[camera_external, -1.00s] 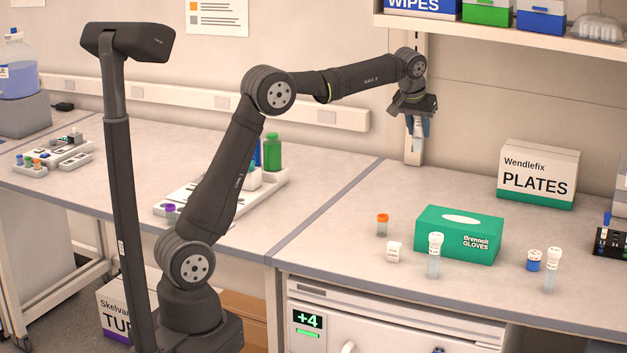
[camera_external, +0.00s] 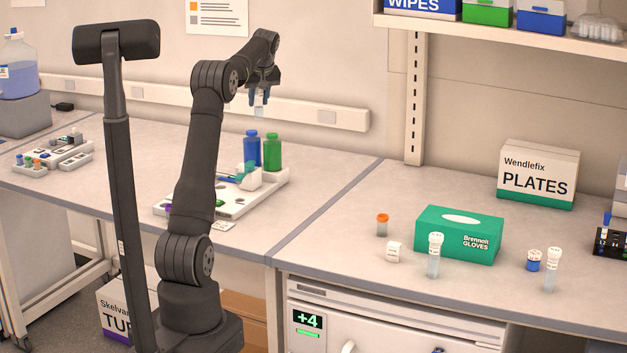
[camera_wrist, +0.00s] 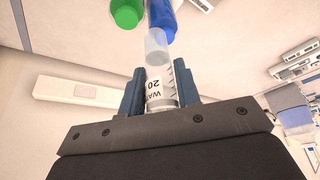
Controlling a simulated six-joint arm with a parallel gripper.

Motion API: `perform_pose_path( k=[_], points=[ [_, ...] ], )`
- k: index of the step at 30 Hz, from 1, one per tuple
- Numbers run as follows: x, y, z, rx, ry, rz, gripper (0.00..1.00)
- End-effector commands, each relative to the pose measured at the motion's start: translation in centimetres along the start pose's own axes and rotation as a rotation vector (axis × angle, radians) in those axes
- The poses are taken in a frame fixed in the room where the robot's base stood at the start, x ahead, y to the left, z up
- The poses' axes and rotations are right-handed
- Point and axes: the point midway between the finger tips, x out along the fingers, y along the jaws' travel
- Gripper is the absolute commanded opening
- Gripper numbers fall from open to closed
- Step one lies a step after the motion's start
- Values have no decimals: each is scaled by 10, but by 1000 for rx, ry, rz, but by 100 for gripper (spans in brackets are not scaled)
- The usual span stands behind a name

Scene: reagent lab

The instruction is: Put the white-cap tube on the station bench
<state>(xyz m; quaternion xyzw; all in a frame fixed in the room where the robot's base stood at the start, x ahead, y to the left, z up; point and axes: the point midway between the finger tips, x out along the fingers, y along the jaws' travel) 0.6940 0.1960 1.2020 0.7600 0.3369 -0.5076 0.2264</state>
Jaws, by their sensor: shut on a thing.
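My gripper (camera_external: 260,98) is high over the back of the left bench (camera_external: 330,185), near the wall. It is shut on a clear tube (camera_external: 259,111), which hangs tip down below the fingers. In the wrist view, the tube (camera_wrist: 156,48) shows a cone-shaped tip and a white label reading "WA" and "20", between my blue fingers (camera_wrist: 160,84). A whitish band shows at its cap end, but the cap is mostly hidden. Two other white-cap tubes stand upright on the right bench, one by the glove box (camera_external: 433,258) and one farther right (camera_external: 551,274).
A white tray (camera_external: 262,196) on the left bench holds blue (camera_external: 252,150) and green (camera_external: 272,153) bottles. Small racks (camera_external: 68,152) lie far left. The right bench has a green glove box (camera_external: 458,236), an orange-cap vial (camera_external: 382,226) and a plates box (camera_external: 538,176). Clear bench lies right of the tray.

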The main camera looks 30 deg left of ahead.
Motion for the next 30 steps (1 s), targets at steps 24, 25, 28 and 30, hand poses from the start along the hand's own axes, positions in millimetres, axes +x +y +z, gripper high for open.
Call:
perform_pose_path(
  k=[24,25,28,30],
  points=[
    [59,-191,-64,-316,0,-132,9],
    [67,-191,-61,-316,-1,-132,9],
    [85,-190,-54,-316,0,-132,9],
    [102,-190,-47,-315,-1,-132,9]
  ],
)
